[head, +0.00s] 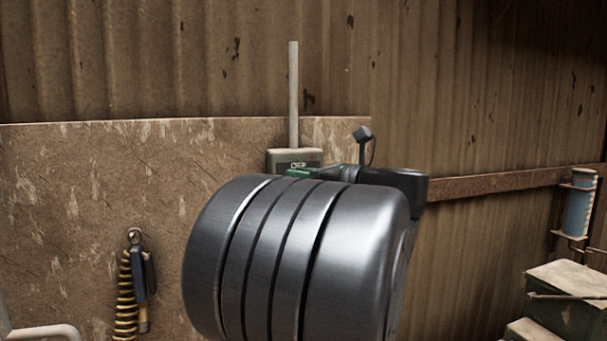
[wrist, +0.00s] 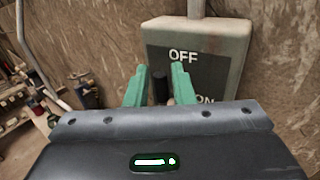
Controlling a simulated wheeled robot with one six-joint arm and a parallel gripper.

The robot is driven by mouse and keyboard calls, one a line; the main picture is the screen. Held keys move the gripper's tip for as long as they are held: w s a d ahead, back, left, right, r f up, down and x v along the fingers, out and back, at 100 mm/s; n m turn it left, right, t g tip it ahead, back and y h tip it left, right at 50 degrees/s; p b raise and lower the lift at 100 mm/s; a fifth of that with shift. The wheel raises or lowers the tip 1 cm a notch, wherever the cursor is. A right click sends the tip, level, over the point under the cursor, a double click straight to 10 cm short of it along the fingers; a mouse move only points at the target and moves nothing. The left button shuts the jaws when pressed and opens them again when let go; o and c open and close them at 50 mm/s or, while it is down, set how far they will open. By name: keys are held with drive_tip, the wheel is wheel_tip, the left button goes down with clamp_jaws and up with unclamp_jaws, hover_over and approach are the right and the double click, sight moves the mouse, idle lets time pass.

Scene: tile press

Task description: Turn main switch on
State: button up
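The main switch is a grey-green box (head: 294,157) on the wall board, with a pipe rising from its top. In the wrist view the box (wrist: 232,45) shows a dark plate reading OFF above and ON below, the ON partly hidden by my gripper. A short dark cylinder (wrist: 160,87), apparently the switch handle, shows between my gripper's two green fingers (wrist: 160,88), with a gap on each side. My gripper is open in front of the box's lower left. In the head view my arm hides most of the gripper and the box's lower part.
A coiled yellow cord with a dark-handled tool (head: 138,285) hangs on the board (head: 60,220) at left. A blue cylinder (head: 579,205) is mounted at far right, above a greenish box (head: 570,290). The wrist view shows cluttered shelves at left.

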clamp_jaws()
drive_tip(key=shift+d+f+b, duration=0.1)
drive_tip(key=shift+f+b, duration=0.05)
drive_tip(key=shift+b, duration=0.2)
drive_tip(key=d+f+m+t+h+b, duration=0.1)
drive_tip(key=m+t+b, duration=0.3)
drive_tip(key=m+b, duration=0.4)
drive_tip(key=w+d+f+m+t+h+b, duration=0.1)
drive_tip(key=d+f+m+t+h+b, duration=0.1)
drive_tip(key=m+b, duration=0.6)
drive_tip(key=d+f+m+t+h+b, duration=0.1)
drive_tip(key=f+m+t+h+b, duration=0.2)
drive_tip(key=m+t+b, duration=0.3)
drive_tip(key=m+b, duration=0.2)
drive_tip(key=shift+w+d+f+m+b, duration=0.25)
drive_tip(key=shift+d+f+m+b, duration=0.05)
drive_tip(key=shift+d+f+b, duration=0.1)
drive_tip(key=shift+m+t+h, duration=0.3)
drive_tip(key=shift+t+h, duration=0.1)
drive_tip(key=shift+h, duration=0.1)
unclamp_jaws()
